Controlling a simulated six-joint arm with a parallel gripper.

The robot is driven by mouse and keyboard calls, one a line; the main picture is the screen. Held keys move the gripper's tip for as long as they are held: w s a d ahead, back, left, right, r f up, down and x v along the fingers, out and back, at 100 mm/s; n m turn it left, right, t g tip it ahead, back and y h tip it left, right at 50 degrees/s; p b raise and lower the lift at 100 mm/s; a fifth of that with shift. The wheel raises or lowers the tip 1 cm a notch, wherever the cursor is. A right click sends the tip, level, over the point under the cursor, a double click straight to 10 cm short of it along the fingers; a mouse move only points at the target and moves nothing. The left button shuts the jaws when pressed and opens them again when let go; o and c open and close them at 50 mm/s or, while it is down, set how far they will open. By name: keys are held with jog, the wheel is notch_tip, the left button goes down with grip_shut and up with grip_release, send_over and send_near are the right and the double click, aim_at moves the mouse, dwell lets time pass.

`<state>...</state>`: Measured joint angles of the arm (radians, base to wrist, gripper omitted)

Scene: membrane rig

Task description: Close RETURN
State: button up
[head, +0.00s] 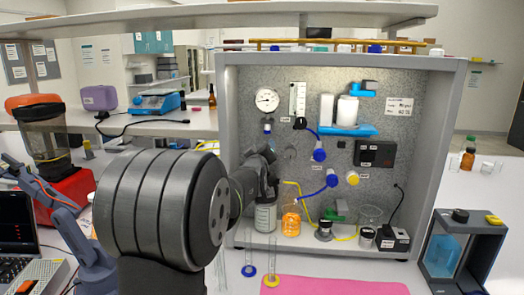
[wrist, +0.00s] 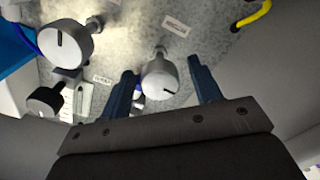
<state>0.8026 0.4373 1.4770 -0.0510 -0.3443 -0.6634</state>
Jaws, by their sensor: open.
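In the wrist view, a round pale grey knob (wrist: 160,82) with a dark pointer line stands out from the speckled panel. My gripper (wrist: 163,70) is open, with one blue finger on each side of this knob. I cannot tell whether the fingers touch it. A small label with reddish text (wrist: 175,24) is near the knob, and another label (wrist: 102,79) lies to its left; neither is readable, so I cannot tell which knob is RETURN. In the head view, my arm hides this knob and most of the gripper at the panel's left part.
A second grey knob (wrist: 66,46) and a darker knob (wrist: 44,101) are to the left in the wrist view. The head view shows a gauge (head: 267,100), blue fittings (head: 319,155), an orange-filled bottle (head: 291,222) and a pink mat (head: 335,287) in front.

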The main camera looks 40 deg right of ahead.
jog(key=shift+x, duration=1)
jog(key=c, duration=1)
